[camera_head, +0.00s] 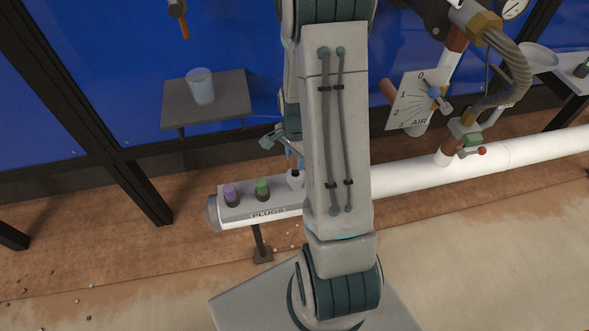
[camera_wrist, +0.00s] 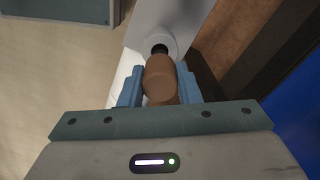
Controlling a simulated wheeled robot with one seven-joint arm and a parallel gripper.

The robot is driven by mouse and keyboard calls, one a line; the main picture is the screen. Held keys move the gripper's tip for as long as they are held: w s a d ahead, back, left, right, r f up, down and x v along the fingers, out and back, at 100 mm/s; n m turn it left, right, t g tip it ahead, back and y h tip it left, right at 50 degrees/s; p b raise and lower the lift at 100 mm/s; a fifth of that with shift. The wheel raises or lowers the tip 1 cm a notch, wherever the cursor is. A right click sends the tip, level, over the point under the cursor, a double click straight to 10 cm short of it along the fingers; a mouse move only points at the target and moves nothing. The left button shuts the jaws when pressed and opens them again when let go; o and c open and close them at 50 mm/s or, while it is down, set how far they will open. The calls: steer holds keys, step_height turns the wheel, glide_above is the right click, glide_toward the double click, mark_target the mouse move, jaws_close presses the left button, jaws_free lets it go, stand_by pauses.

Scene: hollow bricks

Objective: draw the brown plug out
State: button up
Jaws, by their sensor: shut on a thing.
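The brown plug (camera_wrist: 158,82) shows in the wrist view between the two blue fingers of my gripper (camera_wrist: 160,88), which is shut on it. Its far end meets a dark ring at a pale round socket (camera_wrist: 172,42); I cannot tell how deep it sits. In the head view my gripper (camera_head: 295,160) is partly behind my arm, at the right end of the rack marked PLUGS (camera_head: 268,213). The brown plug cannot be made out there.
A purple plug (camera_head: 231,196) and a green plug (camera_head: 262,189) stand in the rack to the left. A white pipe (camera_head: 400,177) runs right. A dial plate (camera_head: 412,103) with valve and hose stands above it. A small shelf (camera_head: 243,97) holds a cup (camera_head: 201,87).

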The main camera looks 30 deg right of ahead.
steer(key=shift+r+p, duration=1.9)
steer(key=shift+r, duration=0.65)
steer(key=s+a+r, duration=0.1)
steer(key=s+r, duration=0.1)
steer(key=s, duration=0.3)
steer(key=shift+s+a+p, duration=0.3)
steer(key=shift+s+p, duration=0.05)
steer(key=shift+p, duration=0.1)
